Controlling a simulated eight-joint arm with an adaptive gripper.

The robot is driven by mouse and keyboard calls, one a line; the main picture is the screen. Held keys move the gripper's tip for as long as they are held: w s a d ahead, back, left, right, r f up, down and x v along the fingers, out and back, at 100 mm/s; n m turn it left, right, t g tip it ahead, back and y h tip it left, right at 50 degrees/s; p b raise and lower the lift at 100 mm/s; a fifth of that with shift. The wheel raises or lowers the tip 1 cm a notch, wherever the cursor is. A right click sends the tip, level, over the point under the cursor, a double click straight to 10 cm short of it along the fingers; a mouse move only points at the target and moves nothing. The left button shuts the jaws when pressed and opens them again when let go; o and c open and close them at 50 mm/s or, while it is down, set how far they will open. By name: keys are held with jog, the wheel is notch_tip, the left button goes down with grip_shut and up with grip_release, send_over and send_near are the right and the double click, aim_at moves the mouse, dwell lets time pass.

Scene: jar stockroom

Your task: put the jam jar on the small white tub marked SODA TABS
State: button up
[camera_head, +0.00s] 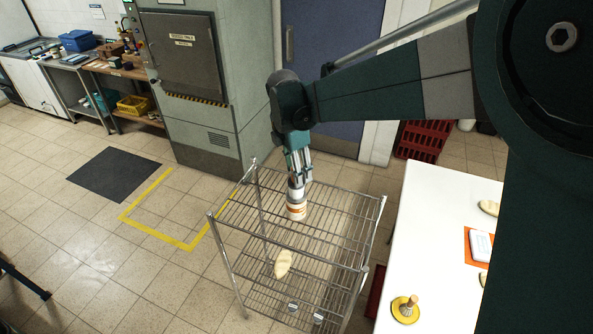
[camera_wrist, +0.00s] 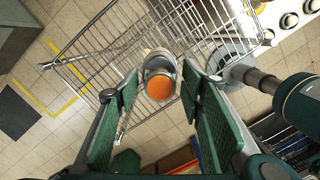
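The white tub (camera_head: 297,212) with an orange band stands on the wire rack's top shelf; its lettering is too small to read. A small jar (camera_head: 296,194) shows directly above it, upright and seemingly resting on it. In the wrist view the jar's round orange top (camera_wrist: 159,87) lies between the fingers, with a pale shape behind it. My gripper (camera_head: 299,180) is above and around the jar, pointing down. In the wrist view its fingers (camera_wrist: 158,88) are spread, with a gap visible beside the jar. The contact between jar and tub is partly hidden.
The wire rack (camera_head: 335,215) has raised corner posts and a largely bare top shelf. A pale oval item (camera_head: 283,263) and small items are seen at the rack, lower down. A white table (camera_head: 425,240) with several items stands at right. Red crates (camera_head: 424,140) sit behind.

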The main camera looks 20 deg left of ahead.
jog(key=shift+r, duration=0.15)
notch_tip(320, 180, up, 12)
jog(key=s+b, duration=0.1)
jog(key=shift+a, duration=0.45)
jog(key=shift+s, duration=0.1)
dwell(0.7)
jog(key=s+d+r+m+t+y, duration=0.1)
jog(key=s+d+r+m, duration=0.15)
jog(key=d+m, duration=0.85)
jog(key=s+d+r+m+t, duration=0.1)
jog(key=s+d+m, duration=0.2)
jog(key=d, duration=1.6)
jog(key=s+d+f+m+t, duration=0.2)
jog(key=s+d+f+m, duration=0.2)
jog(key=s+d+m, duration=0.3)
jog(key=s+d+f+m+t, duration=0.2)
jog(key=s+d+m, duration=0.5)
jog(key=d, duration=0.7)
jog(key=shift+s+f+m, duration=0.3)
jog(key=shift+f, duration=0.55)
